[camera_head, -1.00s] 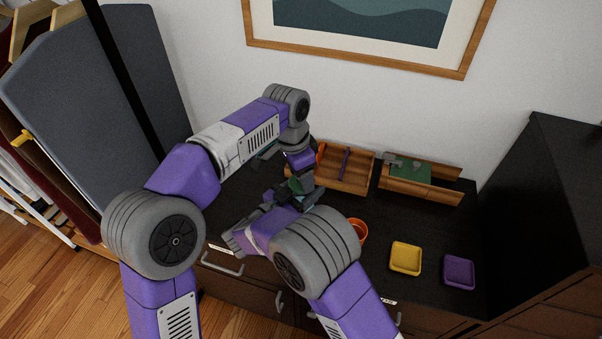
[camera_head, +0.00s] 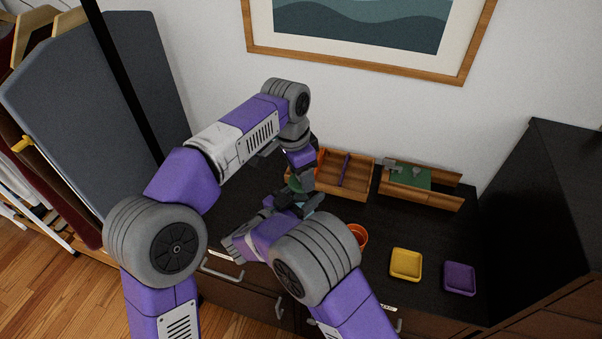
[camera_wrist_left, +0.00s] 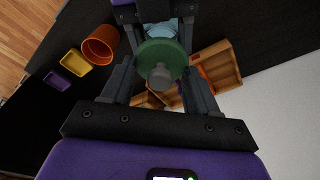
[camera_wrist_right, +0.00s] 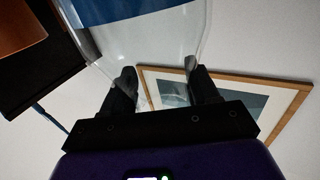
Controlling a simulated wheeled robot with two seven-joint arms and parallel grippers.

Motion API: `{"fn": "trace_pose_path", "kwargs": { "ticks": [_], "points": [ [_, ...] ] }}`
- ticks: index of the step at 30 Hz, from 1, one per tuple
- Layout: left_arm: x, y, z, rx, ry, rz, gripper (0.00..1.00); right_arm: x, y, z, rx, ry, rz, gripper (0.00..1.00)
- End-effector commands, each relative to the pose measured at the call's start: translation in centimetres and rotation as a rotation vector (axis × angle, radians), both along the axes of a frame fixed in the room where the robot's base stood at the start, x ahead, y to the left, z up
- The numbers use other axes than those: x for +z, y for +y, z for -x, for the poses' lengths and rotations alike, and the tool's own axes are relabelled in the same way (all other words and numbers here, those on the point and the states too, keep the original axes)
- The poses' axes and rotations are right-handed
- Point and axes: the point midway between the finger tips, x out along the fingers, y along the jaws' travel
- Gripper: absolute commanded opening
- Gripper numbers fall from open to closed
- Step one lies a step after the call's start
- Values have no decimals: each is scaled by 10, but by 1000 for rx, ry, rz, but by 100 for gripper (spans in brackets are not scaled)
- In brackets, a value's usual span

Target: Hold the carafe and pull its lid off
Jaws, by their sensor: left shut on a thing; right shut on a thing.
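The carafe lid is a green disc with a grey knob (camera_wrist_left: 160,75), between the fingers of my left gripper (camera_wrist_left: 160,88). The left gripper is shut on it; in the head view it hangs above the dresser. The carafe is clear with a blue band (camera_wrist_right: 150,10), and my right gripper (camera_wrist_right: 163,85) is shut on its glass side. A pale blue part of the carafe (camera_wrist_left: 158,35) shows beyond the lid in the left wrist view. My arms hide much of both in the head view. I cannot tell if a gap separates lid and carafe.
On the black dresser top stand an orange pot (camera_head: 359,235), a yellow tray (camera_head: 406,274) and a purple tray (camera_head: 459,288). A wooden divided box (camera_head: 352,201) and a wooden rack (camera_head: 440,198) with a green part stand at the back near the wall.

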Motion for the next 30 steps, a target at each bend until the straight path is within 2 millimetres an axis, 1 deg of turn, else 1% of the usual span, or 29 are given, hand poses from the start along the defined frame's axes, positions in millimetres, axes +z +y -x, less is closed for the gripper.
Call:
{"fn": "trace_pose_path", "kwargs": {
  "ticks": [3, 7, 10, 16, 17, 18, 20, 21, 22, 30],
  "points": [
    [16, -1, 0, -1, -3, 2, 23, -2, 0, 0, 0, 4, 0, 5],
    [30, -1, 0, -1, -2, 1, 23, -2, 0, 0, 0, 5, -1, 5],
    [35, -1, 0, -1, -1, 1, 23, -2, 0, 0, 0, 5, -1, 5],
    [35, 0, 0, -1, 0, 0, 23, -2, 0, 0, 0, 5, -1, 5],
    [35, 0, 0, -1, 0, 0, 23, -2, 0, 0, 0, 6, 0, 64],
    [35, 0, 0, -1, 0, 0, 23, -2, 0, 0, 0, 4, 0, 70],
    [35, 0, 0, -1, 0, 0, 23, -2, 0, 0, 0, 4, 0, 80],
    [35, 0, 0, -1, -1, 1, 23, -2, 0, 0, 0, 4, 0, 86],
    [35, 0, 0, -1, -1, 1, 23, -1, 0, 0, 0, 3, 0, 89],
    [36, 0, 0, -1, -1, 1, 23, -1, 0, 0, 0, 1, 0, 89]
  ]
}}
